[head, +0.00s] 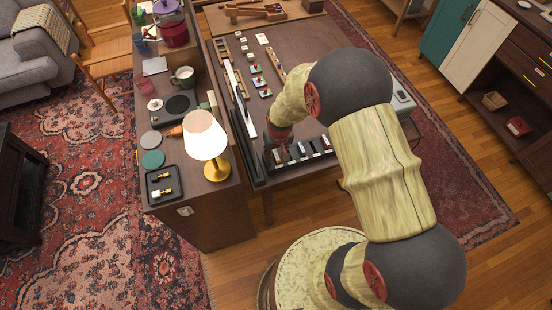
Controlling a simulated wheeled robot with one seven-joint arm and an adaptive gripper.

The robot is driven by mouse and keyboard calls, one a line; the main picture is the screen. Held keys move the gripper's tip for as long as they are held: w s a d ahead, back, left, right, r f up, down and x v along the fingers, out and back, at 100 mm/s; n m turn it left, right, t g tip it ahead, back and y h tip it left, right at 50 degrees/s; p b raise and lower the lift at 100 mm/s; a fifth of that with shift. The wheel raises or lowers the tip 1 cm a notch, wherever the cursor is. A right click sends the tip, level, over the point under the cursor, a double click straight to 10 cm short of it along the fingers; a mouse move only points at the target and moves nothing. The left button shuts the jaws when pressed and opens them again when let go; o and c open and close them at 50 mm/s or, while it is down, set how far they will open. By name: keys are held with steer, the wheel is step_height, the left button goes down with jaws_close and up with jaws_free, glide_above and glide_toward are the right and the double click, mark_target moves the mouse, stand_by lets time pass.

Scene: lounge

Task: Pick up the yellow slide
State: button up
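My gripper (276,156) is low over the near left part of the dark table (299,113), with my arm reaching in from the right. It is small and dark, and I cannot tell whether its fingers are open or hold anything. Just right of it, a row of small dark and white pieces (303,151) lies near the table's front edge. Small flat pieces with coloured tops (256,82) stand in a column further back. I cannot make out which piece is the yellow slide; my arm hides part of the table.
A dark upright panel (241,108) edges the table's left side. Beside it, a cabinet holds a lit lamp (205,137), a mug (183,77), a black tray (161,197) and round coasters (152,159). A wooden tray (247,14) is at the back.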

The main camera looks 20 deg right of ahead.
steer(key=shift+c, duration=1)
jaws_close()
steer(key=shift+r, duration=0.1)
